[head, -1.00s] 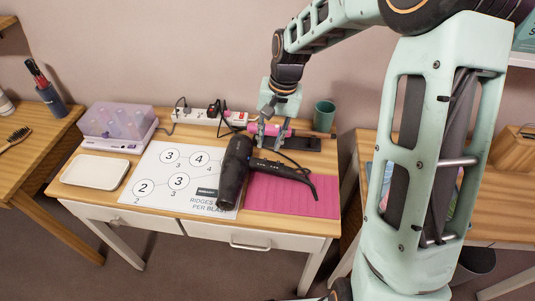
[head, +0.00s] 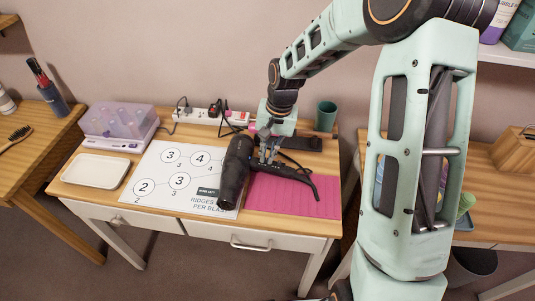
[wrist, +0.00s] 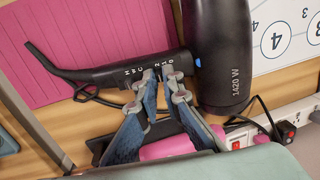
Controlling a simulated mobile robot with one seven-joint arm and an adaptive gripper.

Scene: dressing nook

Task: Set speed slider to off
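A black hair dryer (head: 232,176) lies on the table, its thick barrel on the printed sheet and its handle across the pink mat; it also shows in the wrist view (wrist: 222,55). Its handle (wrist: 110,75) bears the marks H W C and 2 1 0, with a blue button near the barrel. My gripper (wrist: 159,76) is at the handle's edge by the 2 1 0 marks, its fingertips close together. The speed slider is not distinct; the fingertips cover that spot. I cannot tell whether they touch it. In the head view my gripper (head: 268,155) is over the handle.
The pink ribbed mat (head: 295,197) lies at the table's right. A power strip (head: 198,116) with plugs and a green cup (head: 325,115) stand behind. A pink cylinder (wrist: 167,147) lies behind the fingers. A clear-lidded box (head: 118,124) and white tray (head: 96,171) are left.

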